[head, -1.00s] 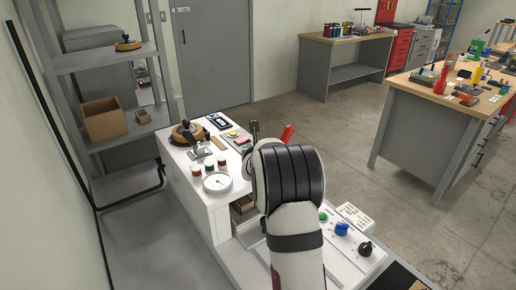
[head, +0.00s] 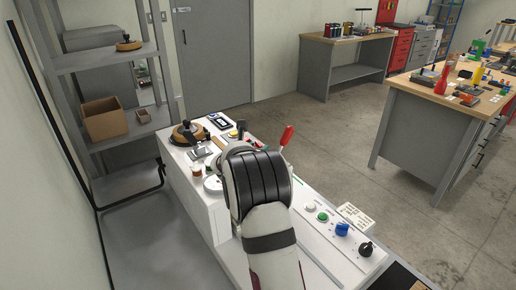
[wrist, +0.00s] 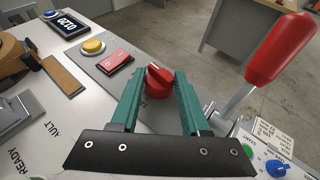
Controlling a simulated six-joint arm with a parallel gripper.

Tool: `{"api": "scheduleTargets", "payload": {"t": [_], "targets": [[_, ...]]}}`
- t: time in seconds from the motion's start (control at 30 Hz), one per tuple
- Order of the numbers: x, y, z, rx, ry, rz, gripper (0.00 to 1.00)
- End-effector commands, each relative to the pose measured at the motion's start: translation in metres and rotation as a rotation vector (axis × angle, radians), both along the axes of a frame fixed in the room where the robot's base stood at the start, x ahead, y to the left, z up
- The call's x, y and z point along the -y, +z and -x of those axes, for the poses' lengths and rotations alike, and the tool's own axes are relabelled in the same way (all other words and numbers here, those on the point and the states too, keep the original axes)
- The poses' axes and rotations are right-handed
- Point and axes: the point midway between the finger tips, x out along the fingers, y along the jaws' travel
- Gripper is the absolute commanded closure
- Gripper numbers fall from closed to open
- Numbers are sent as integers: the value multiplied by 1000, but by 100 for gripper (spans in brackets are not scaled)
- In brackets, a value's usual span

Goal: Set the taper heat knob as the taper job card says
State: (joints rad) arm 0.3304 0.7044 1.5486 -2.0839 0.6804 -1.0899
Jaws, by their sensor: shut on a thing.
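The knob's scale, if any, is hidden by the fingers. In the head view my own arm hides the knob and the fingertips. A white printed card (head: 355,216) lies by the control panel at the right; its writing is too small to read. I cannot tell if it is the taper job card.
A red-handled lever (wrist: 282,48) rises close to the right of my gripper. A red rocker switch (wrist: 115,62), a yellow button (wrist: 92,46) and a display reading 0120 (wrist: 67,23) are at the left. A blue knob (head: 342,229) and black knob (head: 366,248) sit on the front panel.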

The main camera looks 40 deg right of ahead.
Motion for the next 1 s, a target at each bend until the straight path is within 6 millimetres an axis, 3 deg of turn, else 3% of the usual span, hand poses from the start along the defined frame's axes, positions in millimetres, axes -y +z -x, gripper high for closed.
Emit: {"api": "scheduleTargets", "payload": {"t": [0.5,1.0], "targets": [[-4,-1,-6,-1,-312,-1,100],[-3,-1,-6,-2,-376,0,100]]}}
